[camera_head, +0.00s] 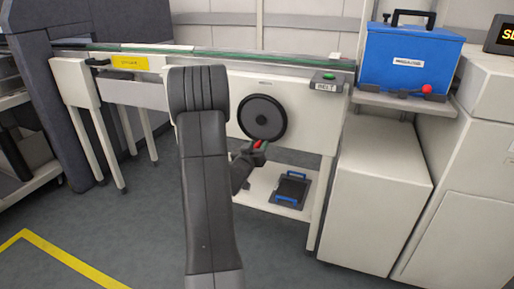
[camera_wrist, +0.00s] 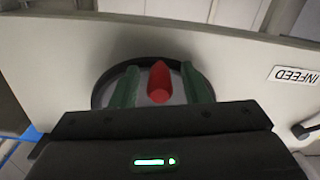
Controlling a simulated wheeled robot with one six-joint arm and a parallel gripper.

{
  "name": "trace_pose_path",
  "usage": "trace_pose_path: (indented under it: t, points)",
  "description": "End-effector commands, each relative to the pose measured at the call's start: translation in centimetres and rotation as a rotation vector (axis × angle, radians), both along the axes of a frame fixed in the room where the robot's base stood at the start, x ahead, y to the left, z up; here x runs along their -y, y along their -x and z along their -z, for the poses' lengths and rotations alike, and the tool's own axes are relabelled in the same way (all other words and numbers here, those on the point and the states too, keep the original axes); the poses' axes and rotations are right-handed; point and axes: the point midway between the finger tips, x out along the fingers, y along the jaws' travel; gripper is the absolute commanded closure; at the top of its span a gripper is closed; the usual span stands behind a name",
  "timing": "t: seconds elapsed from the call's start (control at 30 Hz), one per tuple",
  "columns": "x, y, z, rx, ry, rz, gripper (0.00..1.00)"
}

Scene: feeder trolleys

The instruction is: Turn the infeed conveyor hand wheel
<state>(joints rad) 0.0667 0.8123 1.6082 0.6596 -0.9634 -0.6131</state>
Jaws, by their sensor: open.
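The black round hand wheel (camera_head: 262,117) is on the white front panel of the conveyor. In the wrist view its dark rim (camera_wrist: 104,82) curves behind the fingers. A red handle (camera_wrist: 159,82) sits between the two green fingers of my gripper (camera_wrist: 161,88), with a gap on each side. In the head view my gripper (camera_head: 261,147) is at the lower edge of the wheel, and only a little red and green shows there. My gripper is open around the handle. Part of the wheel is hidden by the gripper body.
The green conveyor belt (camera_head: 215,55) runs above the wheel. A BELT button box (camera_head: 328,82) is at its right. A blue case (camera_head: 410,62) stands on a shelf at the right. A black and blue tray (camera_head: 291,190) lies on the lower shelf. The floor at left front is clear.

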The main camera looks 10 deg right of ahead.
Motion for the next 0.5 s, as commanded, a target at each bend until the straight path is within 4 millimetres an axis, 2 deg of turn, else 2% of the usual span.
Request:
trace_pose_path:
  t: [0.13,0.33,0.5]
  points:
    - [-0.02,0.02,0.00,0.000,0.000,0.000,0.60]
    - [-0.04,0.03,-0.01,0.000,0.000,0.000,1.00]
    - [-0.04,0.05,-0.01,0.000,0.000,0.000,1.00]
